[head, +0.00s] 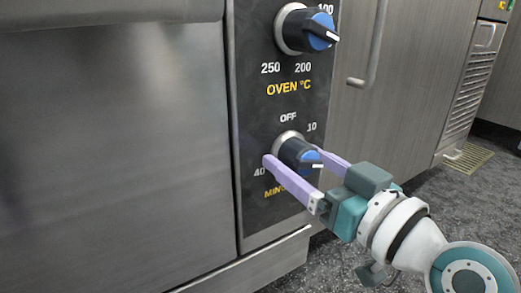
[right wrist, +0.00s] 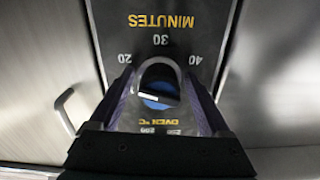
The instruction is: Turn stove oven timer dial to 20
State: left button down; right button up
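The timer dial (head: 299,151) is a black knob with a blue face and a white mark, low on the oven's dark control panel. In the head view its white mark points to the right, below the 10; the 20 label is hidden there. My right gripper (head: 294,158) has its lilac fingers on either side of the dial. In the right wrist view the dial (right wrist: 159,84) sits between the fingers with narrow gaps at the sides, so the gripper looks open around it. That view is upside down and shows 20, 30 and 40 near the dial. My left gripper is not in view.
The oven temperature dial (head: 306,30) sits above the timer dial on the same panel. The oven door (head: 115,140) fills the left. A cabinet with a vertical handle (head: 371,45) stands to the right. Dark speckled floor (head: 470,210) is clear at the lower right.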

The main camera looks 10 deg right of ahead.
jog(key=c, duration=1.2)
jog(key=shift+m+p, duration=0.3)
jog(key=shift+m, duration=0.8)
jog(key=o, duration=1.4)
jog(key=shift+c, duration=0.2)
jog(key=shift+s, duration=0.15)
jog(key=p+v, duration=0.4)
jog(key=v, duration=0.5)
jog(key=shift+s, duration=0.3)
